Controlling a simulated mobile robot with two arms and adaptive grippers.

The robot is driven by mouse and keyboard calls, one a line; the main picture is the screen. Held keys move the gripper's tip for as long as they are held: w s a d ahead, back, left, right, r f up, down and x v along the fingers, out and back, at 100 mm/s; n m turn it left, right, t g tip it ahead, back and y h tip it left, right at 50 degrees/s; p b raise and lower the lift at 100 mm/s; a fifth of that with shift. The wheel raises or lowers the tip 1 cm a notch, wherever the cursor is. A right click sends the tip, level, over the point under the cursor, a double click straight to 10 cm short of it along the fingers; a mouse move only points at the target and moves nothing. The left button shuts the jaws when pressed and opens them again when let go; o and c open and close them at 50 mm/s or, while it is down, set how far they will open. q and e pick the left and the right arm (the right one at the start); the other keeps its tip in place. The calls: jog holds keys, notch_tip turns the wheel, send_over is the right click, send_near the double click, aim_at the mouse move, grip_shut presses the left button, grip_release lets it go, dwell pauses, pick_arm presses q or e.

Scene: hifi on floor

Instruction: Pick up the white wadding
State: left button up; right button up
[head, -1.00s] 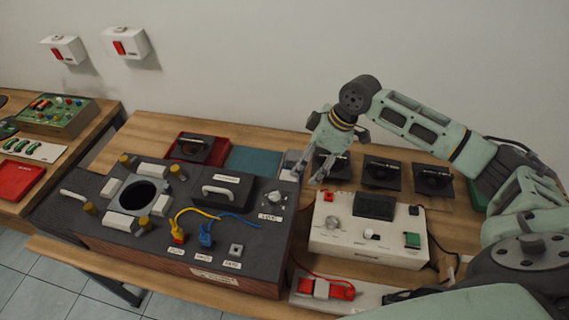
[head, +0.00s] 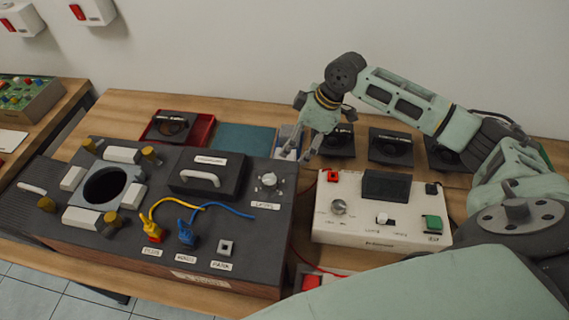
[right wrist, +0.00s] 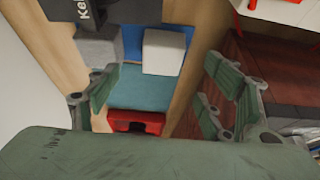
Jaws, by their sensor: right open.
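The white wadding shows in the right wrist view as a pale block (right wrist: 165,50) on a blue surface, beside a grey block. In the head view a small whitish-blue item (head: 286,135) lies behind my right gripper, mostly hidden by its fingers. My right gripper (head: 294,155) is open and empty, pointing down just above that item. In the right wrist view its fingers (right wrist: 162,75) are spread wide, with the wadding beyond the gap between them; I see no contact. My left gripper is not in view.
A teal mat (head: 245,139) and a red tray (head: 200,137) lie left of the gripper. A dark hifi box (head: 230,220) and a white control box (head: 380,225) stand in front. Black units (head: 390,147) line the back right.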

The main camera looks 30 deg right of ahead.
aim_at(291, 157)
jog(key=shift+w+a+f, duration=0.1)
jog(key=shift+a+f, duration=0.15)
jog(key=shift+f, duration=0.25)
jog(key=p+x, duration=0.1)
jog(key=x, duration=0.2)
jog(key=shift+a, duration=0.1)
jog(key=shift+x, duration=1.2)
jog(key=shift+f, duration=0.35)
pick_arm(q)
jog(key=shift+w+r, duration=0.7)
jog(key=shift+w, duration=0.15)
pick_arm(e)
jog(key=c, duration=1)
